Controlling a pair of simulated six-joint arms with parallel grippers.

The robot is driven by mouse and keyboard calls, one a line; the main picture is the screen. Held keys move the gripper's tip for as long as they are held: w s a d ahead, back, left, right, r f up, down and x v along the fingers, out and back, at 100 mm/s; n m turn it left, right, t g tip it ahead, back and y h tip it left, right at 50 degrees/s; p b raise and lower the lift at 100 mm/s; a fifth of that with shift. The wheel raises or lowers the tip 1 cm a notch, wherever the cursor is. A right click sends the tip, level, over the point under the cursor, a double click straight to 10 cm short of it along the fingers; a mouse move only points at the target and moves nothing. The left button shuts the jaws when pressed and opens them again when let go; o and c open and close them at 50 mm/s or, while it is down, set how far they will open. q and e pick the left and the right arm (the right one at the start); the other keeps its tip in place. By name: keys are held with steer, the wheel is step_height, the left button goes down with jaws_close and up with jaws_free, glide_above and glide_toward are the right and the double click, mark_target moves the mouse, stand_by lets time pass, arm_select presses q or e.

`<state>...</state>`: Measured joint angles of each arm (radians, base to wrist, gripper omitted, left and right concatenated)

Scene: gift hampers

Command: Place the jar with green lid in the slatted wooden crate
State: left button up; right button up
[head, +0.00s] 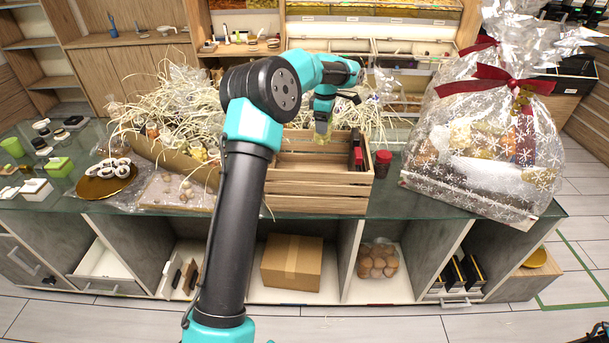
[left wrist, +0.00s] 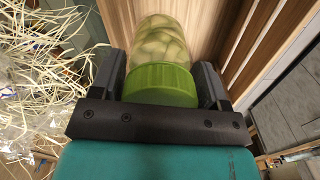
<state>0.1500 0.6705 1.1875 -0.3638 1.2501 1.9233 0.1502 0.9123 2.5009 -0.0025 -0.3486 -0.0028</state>
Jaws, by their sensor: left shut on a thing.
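My left gripper (head: 323,112) reaches over the slatted wooden crate (head: 315,190) on the glass counter. In the left wrist view, its two dark fingers (left wrist: 162,85) are shut on the jar with green lid (left wrist: 160,80). The jar's clear body shows pale contents, and wooden slats of the crate (left wrist: 205,35) lie beside and beyond it. In the head view, the jar (head: 322,129) shows as a small yellowish shape under the gripper, at the crate's back part. Whether its base touches the crate floor cannot be told. My right gripper is not in view.
A red-lidded jar (head: 382,164) stands just right of the crate. A straw-filled hamper (head: 160,152) stands left, a large wrapped gift bag (head: 485,155) right. The crate's middle looks free.

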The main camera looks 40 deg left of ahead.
arm_select(q)
steer(key=s+a+f, duration=0.1)
steer(key=s+a, duration=0.1)
steer(key=s+a+f, duration=0.2)
steer(key=a, duration=0.1)
steer(key=s+a+f, duration=0.1)
steer(key=a+f, duration=0.1)
steer(key=a, duration=0.1)
steer(key=shift+s, duration=0.4)
steer(key=s+a+f, duration=0.2)
steer(key=a+f, duration=0.1)
steer(key=shift+s+a, duration=0.1)
steer(key=shift+s, duration=0.1)
steer(key=shift+f, duration=0.55)
steer(key=o, duration=0.9)
steer(key=shift+c, duration=0.2)
steer(key=shift+r, duration=0.15)
